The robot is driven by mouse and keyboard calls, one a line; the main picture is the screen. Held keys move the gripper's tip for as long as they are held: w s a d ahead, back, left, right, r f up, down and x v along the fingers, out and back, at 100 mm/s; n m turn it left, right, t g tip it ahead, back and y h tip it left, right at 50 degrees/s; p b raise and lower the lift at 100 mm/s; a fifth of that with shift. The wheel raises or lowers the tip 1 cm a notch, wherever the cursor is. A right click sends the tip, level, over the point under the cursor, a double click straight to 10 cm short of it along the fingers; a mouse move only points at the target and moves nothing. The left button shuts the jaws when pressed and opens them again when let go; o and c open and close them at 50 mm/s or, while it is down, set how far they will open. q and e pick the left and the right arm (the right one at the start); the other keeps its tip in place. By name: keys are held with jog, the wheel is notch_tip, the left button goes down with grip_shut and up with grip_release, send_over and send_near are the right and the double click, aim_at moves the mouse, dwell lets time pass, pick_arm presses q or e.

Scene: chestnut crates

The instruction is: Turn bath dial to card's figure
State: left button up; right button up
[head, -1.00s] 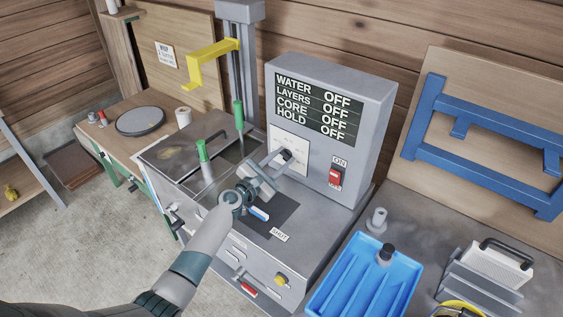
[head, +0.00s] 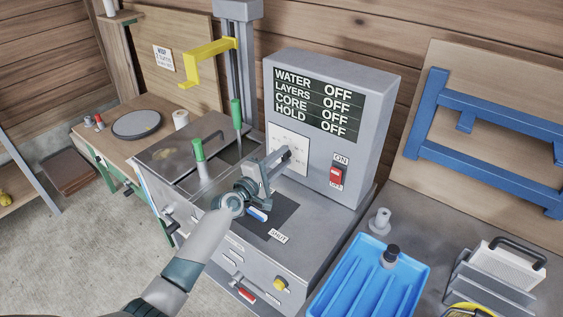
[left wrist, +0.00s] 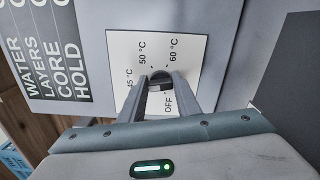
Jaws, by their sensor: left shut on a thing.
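The bath dial is a small black knob (left wrist: 160,79) on a white plate (left wrist: 123,52) marked OFF, 50 °C, 60 °C and one partly hidden figure. The plate also shows on the front of the grey control box in the head view (head: 290,141). My left gripper (head: 284,155) is shut on the knob, its two fingers on either side of it in the left wrist view (left wrist: 161,90). The fingers hide much of the knob, so I cannot tell its setting. A small white card (head: 163,57) is on the wooden board at the back left; its print is too small to read.
The box's display (head: 318,105) reads OFF on the WATER, LAYERS, CORE and HOLD lines. A red switch (head: 336,177) sits right of the dial. A blue tray (head: 335,281) and grey racks (head: 482,287) stand at the right. Green handles (head: 198,150) rise behind my wrist.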

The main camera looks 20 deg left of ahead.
pick_arm(q)
jog(key=shift+f+m+b, duration=0.15)
jog(key=shift+m+b, duration=0.2)
jog(key=shift+m, duration=0.65)
jog(key=o, duration=1)
jog(key=shift+o, duration=0.2)
